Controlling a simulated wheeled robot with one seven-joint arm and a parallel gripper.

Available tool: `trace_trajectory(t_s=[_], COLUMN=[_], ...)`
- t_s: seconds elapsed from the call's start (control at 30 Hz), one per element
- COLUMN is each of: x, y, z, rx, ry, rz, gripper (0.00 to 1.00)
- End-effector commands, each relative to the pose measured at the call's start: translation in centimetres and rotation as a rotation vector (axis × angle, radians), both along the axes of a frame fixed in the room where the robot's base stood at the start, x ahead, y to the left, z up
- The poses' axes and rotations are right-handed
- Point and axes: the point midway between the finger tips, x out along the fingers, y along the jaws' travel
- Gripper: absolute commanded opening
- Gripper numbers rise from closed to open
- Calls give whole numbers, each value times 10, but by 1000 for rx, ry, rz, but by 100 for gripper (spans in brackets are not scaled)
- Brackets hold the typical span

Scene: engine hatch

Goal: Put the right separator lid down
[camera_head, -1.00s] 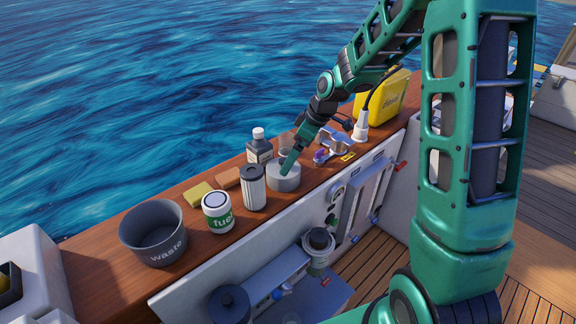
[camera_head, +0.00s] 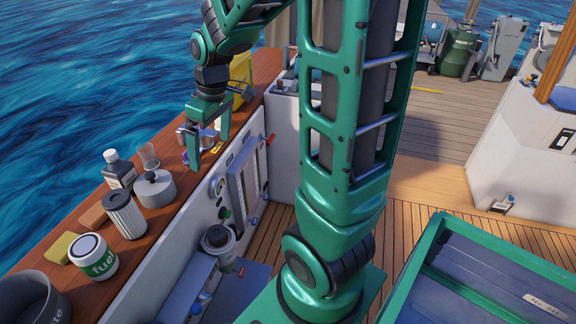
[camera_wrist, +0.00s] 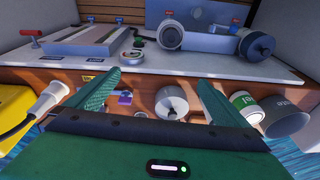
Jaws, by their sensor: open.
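The separator lid (camera_head: 155,188), a grey round lid with a small dark knob on top, sits upright on the wooden ledge (camera_head: 85,243). It also shows in the wrist view (camera_wrist: 171,101), below the gap between my fingers. My gripper (camera_head: 207,150) is open and empty, past the lid along the ledge and apart from it. Its two green fingers (camera_wrist: 158,80) are spread wide in the wrist view. The right separator (camera_head: 218,244) is a round housing below the ledge; its top shows a pale ring around a dark centre.
A filter cylinder (camera_head: 124,215), dark bottle (camera_head: 119,171), clear cup (camera_head: 148,157), fuel can (camera_head: 94,256), sponge (camera_head: 61,247) and waste bin (camera_head: 28,300) crowd the ledge near the lid. A yellow case (camera_head: 241,70) stands farther along.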

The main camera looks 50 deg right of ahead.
Motion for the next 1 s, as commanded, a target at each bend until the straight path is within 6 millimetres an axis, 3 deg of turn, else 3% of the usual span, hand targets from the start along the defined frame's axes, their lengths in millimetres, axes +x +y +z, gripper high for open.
trace_trajectory(t_s=[0.2,0.4,0.5,0.7,1.0], x=[-88,-167,-198,-230,-234], y=[-32,-46,-48,-47,-47], z=[19,24,24,22,22], rx=[-20,-15,-8,2,4], ry=[77,146,173,206,210], rz=[-327,-621,-735,-862,-877], gripper=[100,100,100,100,100])
